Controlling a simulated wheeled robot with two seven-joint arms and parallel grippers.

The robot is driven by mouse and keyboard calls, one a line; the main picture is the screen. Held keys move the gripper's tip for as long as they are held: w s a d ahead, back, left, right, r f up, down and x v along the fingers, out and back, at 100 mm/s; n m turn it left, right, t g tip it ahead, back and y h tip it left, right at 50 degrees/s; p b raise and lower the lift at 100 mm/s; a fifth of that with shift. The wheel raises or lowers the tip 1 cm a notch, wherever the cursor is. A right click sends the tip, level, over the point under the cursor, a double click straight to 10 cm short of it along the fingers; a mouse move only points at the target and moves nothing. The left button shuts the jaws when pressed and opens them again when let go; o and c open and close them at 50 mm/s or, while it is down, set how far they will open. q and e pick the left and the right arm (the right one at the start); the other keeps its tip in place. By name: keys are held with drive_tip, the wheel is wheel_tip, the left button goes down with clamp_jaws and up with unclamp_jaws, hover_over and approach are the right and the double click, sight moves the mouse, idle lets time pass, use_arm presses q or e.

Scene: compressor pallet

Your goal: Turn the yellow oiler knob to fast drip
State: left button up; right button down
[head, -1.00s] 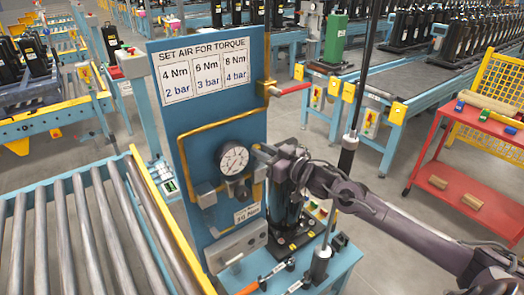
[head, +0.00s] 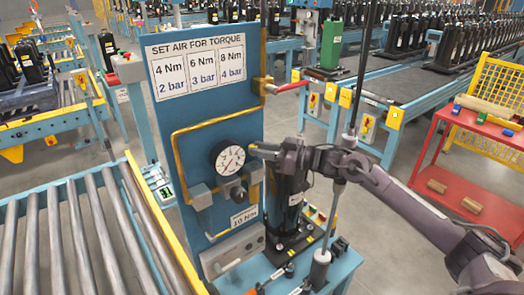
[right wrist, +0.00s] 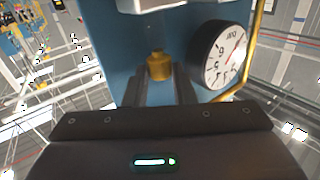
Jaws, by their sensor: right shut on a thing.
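The yellow oiler knob (right wrist: 158,66) shows in the right wrist view, between the two dark fingers of my right gripper (right wrist: 161,85), against the blue panel. The gripper is shut on it. In the head view my right gripper (head: 258,149) reaches in from the right to the blue panel (head: 160,122), just right of the round pressure gauge (head: 227,158). The knob is hidden there behind the gripper and wrist. The gauge also shows in the right wrist view (right wrist: 219,54), right of the fingers. My left gripper is not in view.
A yellow pipe (head: 177,160) runs around the gauge. A red-handled valve (head: 288,87) sticks out above my right arm. A black cylinder unit (head: 284,215) stands on the blue bench below. A roller conveyor (head: 75,235) fills the left, and a red cart (head: 460,180) stands right.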

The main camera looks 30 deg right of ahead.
drive_tip(key=c, duration=1.5)
unclamp_jaws()
drive_tip(key=b+v, duration=0.2)
drive_tip(key=v, duration=0.5)
drive_tip(key=shift+s+d, duration=0.25)
drive_tip(key=shift+s, duration=0.05)
